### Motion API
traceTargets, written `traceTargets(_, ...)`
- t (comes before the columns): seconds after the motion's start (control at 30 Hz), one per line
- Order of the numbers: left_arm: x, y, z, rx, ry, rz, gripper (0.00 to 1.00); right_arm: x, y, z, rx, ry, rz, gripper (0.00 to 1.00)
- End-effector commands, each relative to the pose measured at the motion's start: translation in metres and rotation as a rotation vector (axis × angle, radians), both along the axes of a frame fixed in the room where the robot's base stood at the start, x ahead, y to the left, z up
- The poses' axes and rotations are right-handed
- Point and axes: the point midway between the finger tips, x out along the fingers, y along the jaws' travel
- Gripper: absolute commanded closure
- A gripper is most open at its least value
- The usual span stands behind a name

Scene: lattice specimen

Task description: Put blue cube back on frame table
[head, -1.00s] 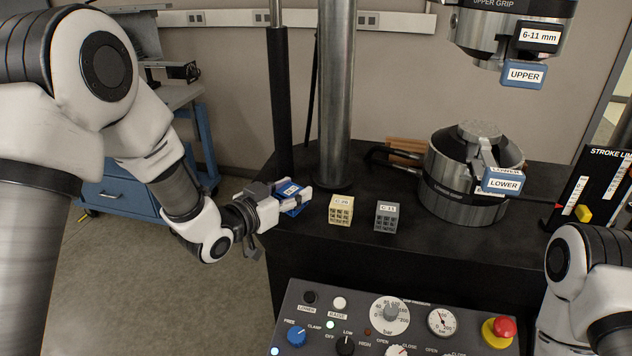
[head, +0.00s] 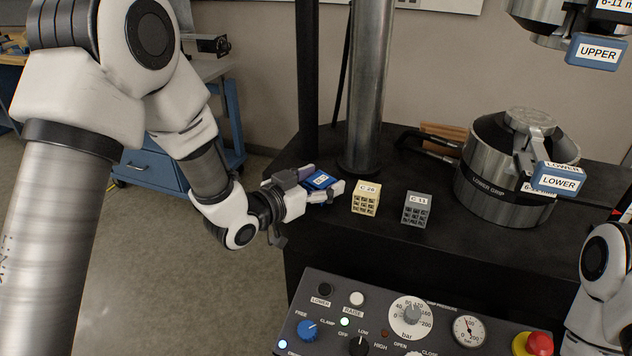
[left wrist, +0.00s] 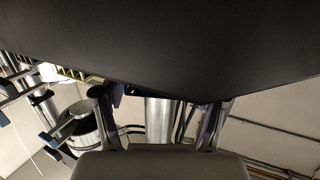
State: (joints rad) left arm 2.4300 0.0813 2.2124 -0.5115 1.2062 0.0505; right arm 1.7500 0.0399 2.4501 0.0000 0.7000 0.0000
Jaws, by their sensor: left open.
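The blue cube (head: 319,181), with a white label on top, is at the left edge of the black frame table (head: 420,262), left of the cream lattice cube. My left gripper (head: 323,180) is open around the blue cube, with one finger on its far side and one on its near side. Whether either finger touches it, and whether its underside rests on the table, I cannot tell. In the left wrist view both fingers (left wrist: 160,118) are spread below a large dark surface; the cube is not clear there. My right gripper is out of view.
A cream lattice cube (head: 365,199) and a grey lattice cube (head: 416,209) stand to the right. A steel column (head: 366,90) rises behind them. The lower grip (head: 505,185) stands further right. A control panel (head: 400,325) is in front. Open floor lies left of the table.

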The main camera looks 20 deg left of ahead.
Motion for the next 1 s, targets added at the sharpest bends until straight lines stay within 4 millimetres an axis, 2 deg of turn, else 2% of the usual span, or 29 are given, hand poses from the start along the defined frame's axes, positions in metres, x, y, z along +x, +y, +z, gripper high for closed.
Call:
traceTargets(0.17,-0.018,0.010,0.003,-0.005,0.001,0.003,0.29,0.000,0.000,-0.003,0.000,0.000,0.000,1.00)
traceTargets(0.43,-0.082,0.039,0.014,-0.012,0.000,0.003,0.29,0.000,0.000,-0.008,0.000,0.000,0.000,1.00)
traceTargets(0.5,-0.084,0.039,0.025,-0.003,0.008,-0.004,0.29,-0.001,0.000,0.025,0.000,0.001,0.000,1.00)
traceTargets(0.7,-0.095,0.044,0.026,-0.002,0.008,-0.007,0.29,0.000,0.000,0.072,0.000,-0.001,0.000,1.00)
traceTargets(0.83,-0.102,0.048,0.024,-0.002,0.005,-0.004,0.29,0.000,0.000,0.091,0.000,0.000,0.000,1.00)
traceTargets(1.0,-0.107,0.050,0.020,-0.001,0.001,-0.001,0.29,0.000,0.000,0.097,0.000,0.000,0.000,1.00)
